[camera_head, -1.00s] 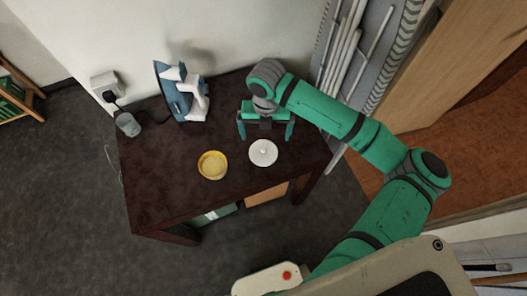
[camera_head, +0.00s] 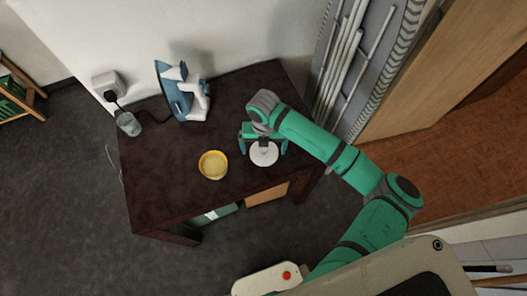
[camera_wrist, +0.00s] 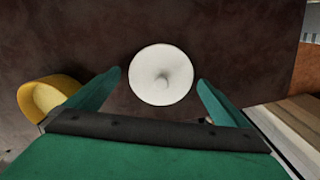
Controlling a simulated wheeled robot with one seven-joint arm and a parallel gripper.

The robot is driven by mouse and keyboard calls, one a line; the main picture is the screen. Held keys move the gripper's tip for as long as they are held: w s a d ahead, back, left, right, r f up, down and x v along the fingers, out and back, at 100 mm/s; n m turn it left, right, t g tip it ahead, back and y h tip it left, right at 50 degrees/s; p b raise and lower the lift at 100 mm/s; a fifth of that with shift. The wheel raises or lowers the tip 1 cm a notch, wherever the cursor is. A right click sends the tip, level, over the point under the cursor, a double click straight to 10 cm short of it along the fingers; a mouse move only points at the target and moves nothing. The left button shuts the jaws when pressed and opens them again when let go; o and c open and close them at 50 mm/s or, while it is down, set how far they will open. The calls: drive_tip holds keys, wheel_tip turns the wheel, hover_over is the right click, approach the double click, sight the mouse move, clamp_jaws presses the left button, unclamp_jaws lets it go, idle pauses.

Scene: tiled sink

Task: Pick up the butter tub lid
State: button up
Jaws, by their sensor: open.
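The butter tub lid is a white round disc (camera_head: 264,154) with a small knob, lying on the dark table near its front right. It also shows in the wrist view (camera_wrist: 161,75), just ahead of and between the fingertips. The yellow butter tub (camera_head: 213,165) stands open to the left of the lid; the wrist view shows it at the left edge (camera_wrist: 42,97). My gripper (camera_head: 264,150) is open above the lid, its two green fingers on either side of it. The wrist view shows the fingers (camera_wrist: 160,78) apart with nothing held. The height gap to the lid is hard to tell.
A blue and white iron (camera_head: 182,92) stands at the back left of the dark table (camera_head: 165,190). A grey cup-like object (camera_head: 128,123) sits at the left edge by a wall socket (camera_head: 107,86). The table's back right is clear.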

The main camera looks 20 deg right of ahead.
drive_tip(key=shift+d, duration=0.15)
drive_tip(key=c, duration=0.6)
drive_tip(key=shift+s, duration=0.1)
drive_tip(key=c, duration=0.4)
